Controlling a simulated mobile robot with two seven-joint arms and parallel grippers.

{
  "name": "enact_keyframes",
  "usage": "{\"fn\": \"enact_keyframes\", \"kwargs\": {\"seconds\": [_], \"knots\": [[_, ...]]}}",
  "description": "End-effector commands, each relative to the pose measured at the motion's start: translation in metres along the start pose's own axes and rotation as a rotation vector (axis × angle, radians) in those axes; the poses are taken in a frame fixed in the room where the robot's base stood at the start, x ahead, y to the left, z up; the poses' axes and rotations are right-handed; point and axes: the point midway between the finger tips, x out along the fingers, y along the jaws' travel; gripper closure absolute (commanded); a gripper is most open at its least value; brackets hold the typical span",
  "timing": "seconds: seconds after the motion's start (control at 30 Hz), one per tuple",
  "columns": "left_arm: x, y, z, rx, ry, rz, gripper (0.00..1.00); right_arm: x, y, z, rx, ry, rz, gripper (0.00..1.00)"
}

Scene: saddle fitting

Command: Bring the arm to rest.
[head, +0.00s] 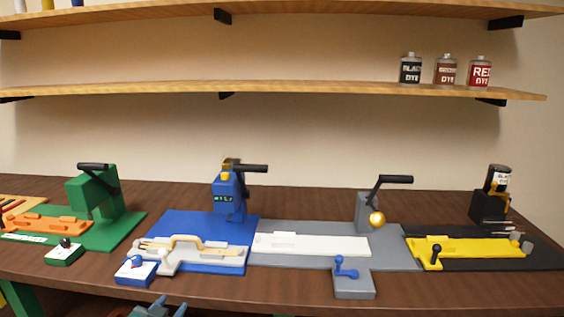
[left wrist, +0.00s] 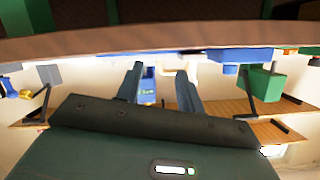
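My left gripper (head: 166,304) shows only at the bottom edge of the head view, in front of the bench's front edge and apart from everything on it. In the left wrist view my left gripper (left wrist: 160,70) has its two fingers spread, with nothing between them. That view is upside down, with the bench edge (left wrist: 100,50) across its upper part. My right gripper shows in neither view.
The wooden bench (head: 330,290) carries a green station (head: 125,225), a blue station (head: 180,222), a grey station (head: 400,255) and a yellow-and-black station (head: 470,247). Levers stick up from them. Dye bottles (head: 445,70) stand on the lower shelf (head: 300,90).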

Motion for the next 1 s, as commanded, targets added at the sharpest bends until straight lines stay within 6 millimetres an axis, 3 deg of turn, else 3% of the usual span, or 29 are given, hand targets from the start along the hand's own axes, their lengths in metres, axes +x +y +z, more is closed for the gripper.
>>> {"fn": "enact_keyframes", "kwargs": {"seconds": [0.03,0.2,0.4,0.5,0.67,1.0], "knots": [[-0.022,0.028,0.027,-0.016,-0.036,0.042,0.62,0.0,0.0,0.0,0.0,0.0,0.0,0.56],[-0.105,0.102,0.088,-0.085,-0.138,0.157,0.62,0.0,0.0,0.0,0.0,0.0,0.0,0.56],[-0.19,0.155,0.12,-0.172,-0.233,0.24,0.62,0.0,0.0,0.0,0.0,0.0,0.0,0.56],[-0.215,0.168,0.125,-0.2,-0.261,0.259,0.62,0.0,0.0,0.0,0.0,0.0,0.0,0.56],[-0.229,0.174,0.127,-0.216,-0.276,0.269,0.62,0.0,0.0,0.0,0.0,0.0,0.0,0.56],[-0.228,0.174,0.128,-0.215,-0.276,0.269,0.62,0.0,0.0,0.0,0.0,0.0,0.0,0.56]]}}
